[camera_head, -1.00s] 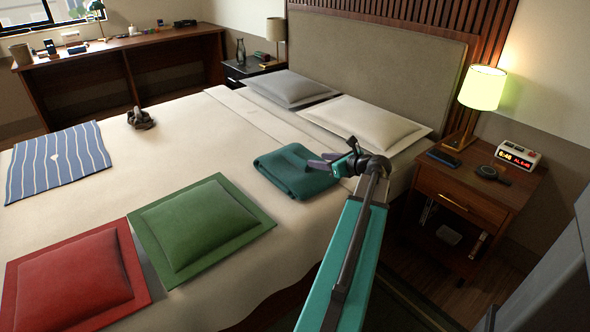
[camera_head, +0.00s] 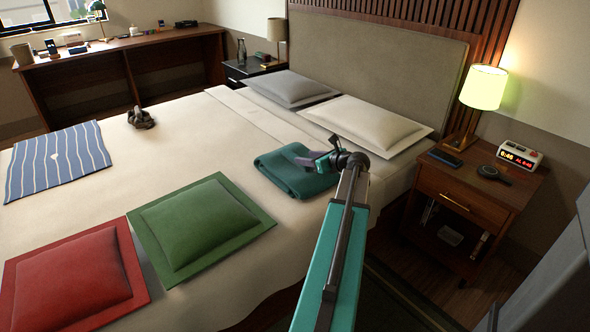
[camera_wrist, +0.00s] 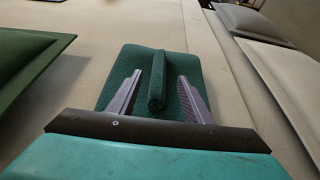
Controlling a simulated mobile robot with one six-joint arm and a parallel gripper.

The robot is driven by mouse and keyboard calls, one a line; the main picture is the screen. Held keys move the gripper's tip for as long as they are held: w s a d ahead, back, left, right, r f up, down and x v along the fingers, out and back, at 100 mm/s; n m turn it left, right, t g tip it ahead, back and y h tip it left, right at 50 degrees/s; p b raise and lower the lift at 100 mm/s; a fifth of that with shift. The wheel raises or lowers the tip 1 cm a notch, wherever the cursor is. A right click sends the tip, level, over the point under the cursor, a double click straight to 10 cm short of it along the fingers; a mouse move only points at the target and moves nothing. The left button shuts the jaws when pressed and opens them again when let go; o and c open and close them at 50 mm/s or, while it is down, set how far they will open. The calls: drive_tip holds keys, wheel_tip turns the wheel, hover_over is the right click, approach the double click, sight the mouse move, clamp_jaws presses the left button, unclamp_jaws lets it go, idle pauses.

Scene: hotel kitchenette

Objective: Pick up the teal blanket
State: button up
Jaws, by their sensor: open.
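The folded teal blanket (camera_head: 290,176) lies on the bed near its right side, below the white pillow. My gripper (camera_head: 318,162) is at the blanket's right part in the head view. In the wrist view my gripper (camera_wrist: 158,90) is open, with one finger on each side of a raised fold of the teal blanket (camera_wrist: 157,62). The fold runs between the fingers. I cannot tell whether the fingertips touch the cloth. My arm hides part of the blanket's right edge in the head view.
A green cushion (camera_head: 200,222) and a red cushion (camera_head: 75,288) lie at the bed's front. A white pillow (camera_head: 365,123) and a grey pillow (camera_head: 288,88) lie by the headboard (camera_head: 380,65). A nightstand (camera_head: 465,195) with a lit lamp (camera_head: 483,88) stands at the right.

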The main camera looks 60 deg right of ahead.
drive_tip(key=shift+b+x, duration=0.55)
drive_tip(key=shift+x, duration=2.1)
drive_tip(key=shift+a, duration=0.1)
drive_tip(key=shift+s, duration=0.1)
clamp_jaws()
